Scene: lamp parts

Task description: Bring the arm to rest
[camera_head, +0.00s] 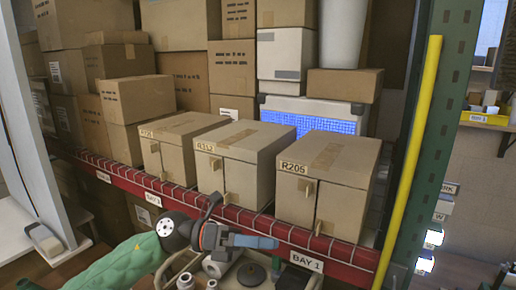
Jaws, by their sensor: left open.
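My left arm comes in from the lower left in a green sleeve. Its gripper (242,230) is open, with dark and blue-grey jaw parts, and appears empty. It is in front of the red shelf edge, below the cardboard boxes and above a pale tray-like surface (178,272). Several small parts lie there, including a dark round disc (251,274), partly cut off by the lower edge. The left arm hides part of this surface. My right gripper is not in view.
A red shelf beam (340,250) with a mesh edge crosses the view. On it stand three door-fronted boxes, the right one marked R205 (325,180). More cartons are stacked behind. A yellow pole (408,160) and green upright (440,130) stand at right.

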